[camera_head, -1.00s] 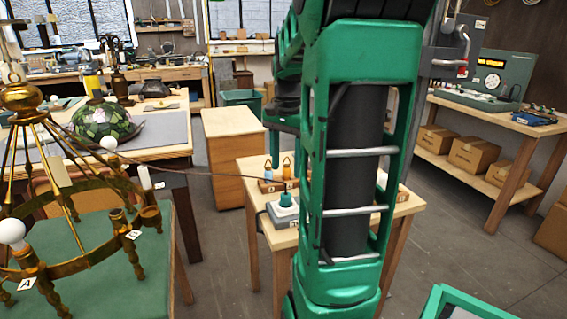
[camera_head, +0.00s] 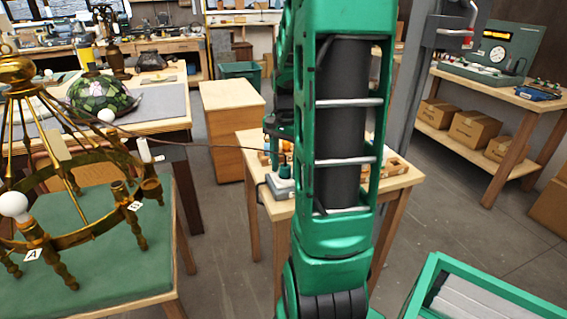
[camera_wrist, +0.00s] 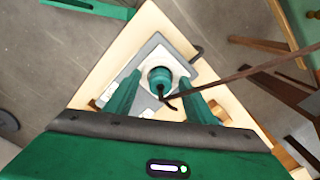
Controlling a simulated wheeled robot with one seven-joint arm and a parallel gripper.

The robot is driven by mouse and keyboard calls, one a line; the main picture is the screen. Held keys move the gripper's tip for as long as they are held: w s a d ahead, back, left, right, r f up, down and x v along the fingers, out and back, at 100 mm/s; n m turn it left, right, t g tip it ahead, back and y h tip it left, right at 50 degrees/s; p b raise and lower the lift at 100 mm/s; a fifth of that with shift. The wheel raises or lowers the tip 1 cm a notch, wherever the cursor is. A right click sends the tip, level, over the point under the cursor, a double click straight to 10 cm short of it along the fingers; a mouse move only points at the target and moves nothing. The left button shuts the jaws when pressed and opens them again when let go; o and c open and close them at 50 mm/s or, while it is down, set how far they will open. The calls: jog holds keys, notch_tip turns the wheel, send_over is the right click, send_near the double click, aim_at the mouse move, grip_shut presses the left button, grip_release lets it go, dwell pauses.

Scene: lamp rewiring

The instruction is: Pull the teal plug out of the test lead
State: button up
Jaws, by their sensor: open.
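The teal plug (camera_wrist: 160,77) sits upright in a round white socket on a grey block, seen from above in the wrist view. A dark brown cord (camera_wrist: 225,78) runs from its side toward the right. The grey block (camera_wrist: 152,48), apparently the test lead's end, has a short black cable at its corner. My gripper (camera_wrist: 160,84) is open, with one finger on each side of the plug and visible gaps between. In the head view the plug (camera_head: 284,170) shows beside my arm, and the block (camera_head: 279,187) is partly hidden.
The block stands on a small wooden table (camera_head: 247,145). My arm hides much of the tabletop. The cord stretches left to the brass chandelier (camera_head: 75,235) on a green-topped table. A green-rimmed bin (camera_head: 440,275) is at the lower right.

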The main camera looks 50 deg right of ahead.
aim_at(286, 165)
jog(key=c, duration=1.1)
jog(key=shift+c, duration=0.2)
jog(key=shift+r, duration=0.15)
jog(key=shift+r, duration=2.1)
